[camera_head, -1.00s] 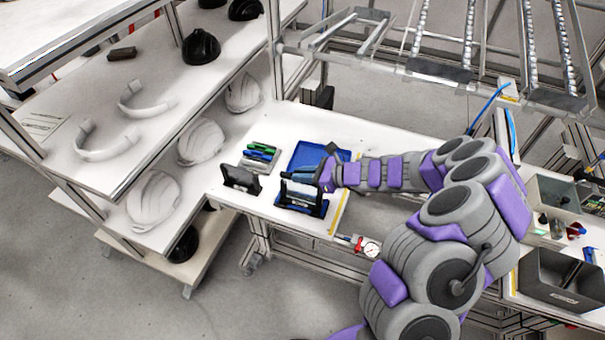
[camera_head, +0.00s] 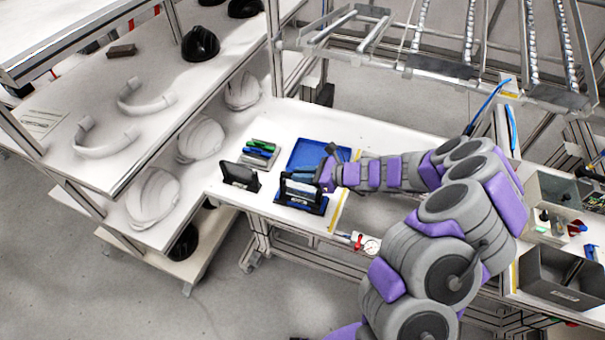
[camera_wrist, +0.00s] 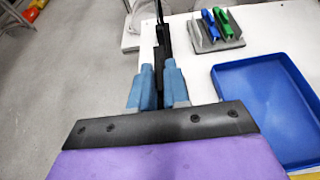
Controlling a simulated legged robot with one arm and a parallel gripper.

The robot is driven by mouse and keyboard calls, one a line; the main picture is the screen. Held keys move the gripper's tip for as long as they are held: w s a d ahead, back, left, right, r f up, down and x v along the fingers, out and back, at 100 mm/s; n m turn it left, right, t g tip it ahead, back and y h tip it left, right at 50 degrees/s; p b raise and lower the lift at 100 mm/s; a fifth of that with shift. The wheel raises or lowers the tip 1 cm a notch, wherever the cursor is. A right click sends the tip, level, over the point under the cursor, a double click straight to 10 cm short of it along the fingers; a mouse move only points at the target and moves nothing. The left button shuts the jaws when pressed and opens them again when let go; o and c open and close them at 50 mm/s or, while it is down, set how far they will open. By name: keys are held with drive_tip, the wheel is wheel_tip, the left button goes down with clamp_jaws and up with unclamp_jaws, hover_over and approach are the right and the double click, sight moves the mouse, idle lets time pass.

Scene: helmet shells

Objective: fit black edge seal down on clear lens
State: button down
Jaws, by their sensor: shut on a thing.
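My gripper (camera_wrist: 159,80) has blue fingers shut on a thin black strip, the black edge seal (camera_wrist: 160,45), which shows edge-on in the wrist view. In the head view my gripper (camera_head: 308,174) is at the upper edge of the clear lens (camera_head: 302,189), which stands upright in a blue and black holder (camera_head: 300,203) near the table's front edge. The seal is at or just above the lens top; I cannot tell whether they touch. My fingers hide part of that edge.
A blue tray (camera_head: 305,151) lies behind the holder, close to my wrist. A black upright piece (camera_head: 240,175) stands to the left. A grey rack with green and blue tools (camera_head: 259,152) is behind it. White helmet shells (camera_head: 202,138) sit on the shelf at left.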

drive_tip(key=shift+r, duration=0.1)
drive_tip(key=shift+r+p, duration=0.35)
drive_tip(key=shift+p, duration=0.15)
drive_tip(key=shift+d, duration=0.35)
idle(0.4)
drive_tip(key=shift+p, duration=0.6)
idle(0.6)
drive_tip(key=shift+f+b, duration=0.5)
drive_tip(key=shift+f, duration=0.45)
drive_tip(key=c, duration=1)
unclamp_jaws()
drive_tip(key=shift+c, duration=0.2)
drive_tip(key=p+v, duration=0.3)
drive_tip(key=v, duration=1.4)
drive_tip(key=shift+d, duration=0.25)
